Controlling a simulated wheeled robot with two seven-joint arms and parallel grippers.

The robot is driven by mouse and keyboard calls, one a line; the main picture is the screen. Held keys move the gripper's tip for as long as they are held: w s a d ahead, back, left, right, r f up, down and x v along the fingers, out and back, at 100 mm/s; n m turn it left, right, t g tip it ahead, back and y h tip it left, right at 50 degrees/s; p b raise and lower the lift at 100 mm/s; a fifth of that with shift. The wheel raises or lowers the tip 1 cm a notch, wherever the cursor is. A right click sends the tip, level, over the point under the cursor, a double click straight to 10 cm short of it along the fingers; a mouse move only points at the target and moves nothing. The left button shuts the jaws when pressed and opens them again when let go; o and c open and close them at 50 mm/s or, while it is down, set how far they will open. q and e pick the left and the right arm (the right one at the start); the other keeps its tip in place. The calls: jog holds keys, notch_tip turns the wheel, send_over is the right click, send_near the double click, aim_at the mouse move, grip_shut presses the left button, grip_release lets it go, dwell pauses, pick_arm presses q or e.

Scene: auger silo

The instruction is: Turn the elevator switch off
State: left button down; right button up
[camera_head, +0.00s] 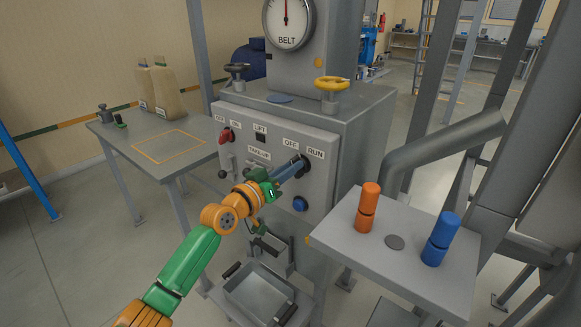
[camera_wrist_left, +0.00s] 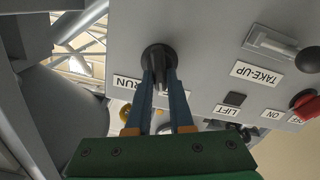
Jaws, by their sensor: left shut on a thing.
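The black rotary switch (camera_head: 307,163) sits at the right of the grey control panel (camera_head: 262,170), under the labels OFF and RUN. In the left wrist view, which shows the panel upside down, the switch (camera_wrist_left: 158,58) lies between my blue fingers beside the RUN label. My left gripper (camera_head: 297,166) is shut on the switch's knob, reaching in from the lower left. The fingers hide part of the knob, so I cannot tell exactly which label it points to. My right gripper is not in view.
A red-handled switch (camera_head: 226,136), the TAKE-UP lever and a blue button (camera_head: 300,204) share the panel. A yellow handwheel (camera_head: 331,84) is on top. A shelf at right holds an orange cylinder (camera_head: 367,207) and a blue one (camera_head: 440,238). A table (camera_head: 185,153) stands left.

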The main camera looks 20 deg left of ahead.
pick_arm(q)
jog(key=shift+f+n, duration=0.2)
jog(key=shift+n, duration=0.8)
jog(key=c, duration=0.8)
grip_release()
jog(key=v, duration=0.7)
jog(key=shift+r, duration=0.1)
